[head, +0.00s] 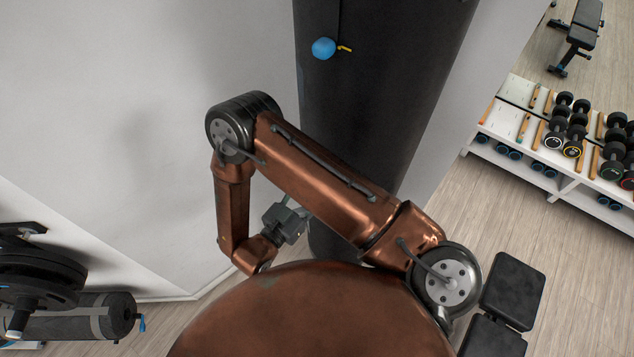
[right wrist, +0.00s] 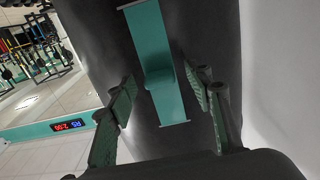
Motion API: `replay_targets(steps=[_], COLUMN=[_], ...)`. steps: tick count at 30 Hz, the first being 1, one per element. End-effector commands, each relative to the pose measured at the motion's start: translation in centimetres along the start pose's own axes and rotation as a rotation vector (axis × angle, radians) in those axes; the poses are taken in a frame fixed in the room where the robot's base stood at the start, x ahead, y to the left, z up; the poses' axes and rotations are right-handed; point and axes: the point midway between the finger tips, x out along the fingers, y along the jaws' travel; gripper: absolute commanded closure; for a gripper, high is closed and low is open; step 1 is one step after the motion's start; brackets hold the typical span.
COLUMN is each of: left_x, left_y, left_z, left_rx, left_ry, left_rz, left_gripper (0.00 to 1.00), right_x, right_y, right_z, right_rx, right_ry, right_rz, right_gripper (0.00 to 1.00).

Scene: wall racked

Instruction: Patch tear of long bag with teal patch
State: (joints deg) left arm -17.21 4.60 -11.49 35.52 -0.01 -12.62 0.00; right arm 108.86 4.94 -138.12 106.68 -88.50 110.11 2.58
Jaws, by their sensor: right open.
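The long black bag (head: 385,70) hangs upright by the wall in the head view and fills the middle of the right wrist view (right wrist: 205,25). The teal patch (right wrist: 148,35), a long strip with a raised tab (right wrist: 158,77), appears to lie flat along the bag in the right wrist view. My right gripper (right wrist: 164,82) is open, its fingers on either side of the tab, with gaps on both sides. In the head view the right gripper (head: 290,221) points at the bag's lower part. The patch is hidden there. I cannot make out a tear. My left gripper is not in view.
A blue ball (head: 323,48) and a small yellow piece (head: 345,48) show against the upper bag. A dumbbell rack (head: 560,185) stands right, a black bench (head: 512,290) lower right, and weight equipment (head: 60,295) lower left. White walls flank the bag.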

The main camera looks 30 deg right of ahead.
Motion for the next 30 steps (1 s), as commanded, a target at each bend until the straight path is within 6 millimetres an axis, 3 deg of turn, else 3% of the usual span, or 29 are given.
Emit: replay_targets(steps=[8, 21, 30], left_x=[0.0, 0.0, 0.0], left_y=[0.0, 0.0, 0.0], left_z=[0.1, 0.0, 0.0], left_rx=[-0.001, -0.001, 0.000], left_ry=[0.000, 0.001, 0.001], left_rz=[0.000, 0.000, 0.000], left_gripper=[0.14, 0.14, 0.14], right_x=[-1.9, -10.3, -12.1], right_y=[0.0, -0.1, 0.0], right_z=[0.1, 0.0, 0.0], right_rx=[0.000, 0.002, 0.000], right_ry=[-0.002, 0.001, 0.000], right_rz=[-0.002, -0.004, 0.000], right_gripper=[0.53, 0.53, 0.53])
